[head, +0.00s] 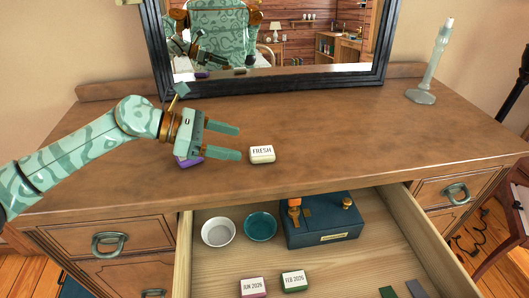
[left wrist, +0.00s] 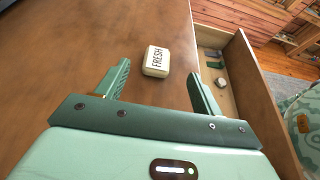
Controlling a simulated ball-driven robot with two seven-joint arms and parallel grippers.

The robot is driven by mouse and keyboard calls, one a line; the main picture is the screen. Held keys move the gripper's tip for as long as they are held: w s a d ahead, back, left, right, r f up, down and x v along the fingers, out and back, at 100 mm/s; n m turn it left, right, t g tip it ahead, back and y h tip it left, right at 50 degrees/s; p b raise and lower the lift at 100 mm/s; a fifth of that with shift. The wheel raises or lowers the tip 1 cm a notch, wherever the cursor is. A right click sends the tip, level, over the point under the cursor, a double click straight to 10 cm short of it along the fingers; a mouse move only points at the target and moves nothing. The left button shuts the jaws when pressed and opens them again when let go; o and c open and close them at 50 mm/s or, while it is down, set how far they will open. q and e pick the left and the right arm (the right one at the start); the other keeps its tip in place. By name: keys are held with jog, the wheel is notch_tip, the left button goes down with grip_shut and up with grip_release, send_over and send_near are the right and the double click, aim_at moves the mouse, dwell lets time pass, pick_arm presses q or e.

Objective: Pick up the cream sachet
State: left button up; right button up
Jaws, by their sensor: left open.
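The cream sachet (head: 262,155), labelled FRESH, lies flat on the dresser top near its front edge. My left gripper (head: 240,142) is open and empty, just left of the sachet, with its fingers pointing towards it. In the left wrist view the sachet (left wrist: 156,61) shows ahead, between the lines of the two open fingers (left wrist: 159,72), apart from both. A purple sachet (head: 187,162) lies partly hidden behind my left gripper. My right gripper is not in view.
The open drawer (head: 367,226) below holds a white bowl (head: 218,232), a teal bowl (head: 260,226), a blue box (head: 322,225) and sachets marked JUN 2026 (head: 253,287) and FEB 2026 (head: 293,281). A mirror (head: 270,55) and candlestick (head: 430,65) stand behind. The dresser top right of the sachet is clear.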

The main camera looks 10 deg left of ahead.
aim_at(267, 150)
pick_arm(q)
jog(key=x, duration=0.3)
jog(key=shift+w+d+f, duration=0.15)
jog(key=shift+d, duration=0.05)
jog(key=shift+w+d+f, duration=0.2)
jog(key=shift+d+f, duration=0.05)
jog(key=shift+d, duration=0.3)
jog(key=b+x, duration=0.1)
jog(key=x, duration=0.3)
jog(key=shift+w+a+f, duration=0.1)
jog(key=shift+w+d+f+b, duration=0.15)
jog(key=shift+d+b, duration=0.15)
jog(key=shift+d, duration=0.15)
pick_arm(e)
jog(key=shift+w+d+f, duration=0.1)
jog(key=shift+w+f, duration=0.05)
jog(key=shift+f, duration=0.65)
pick_arm(q)
jog(key=c, duration=1)
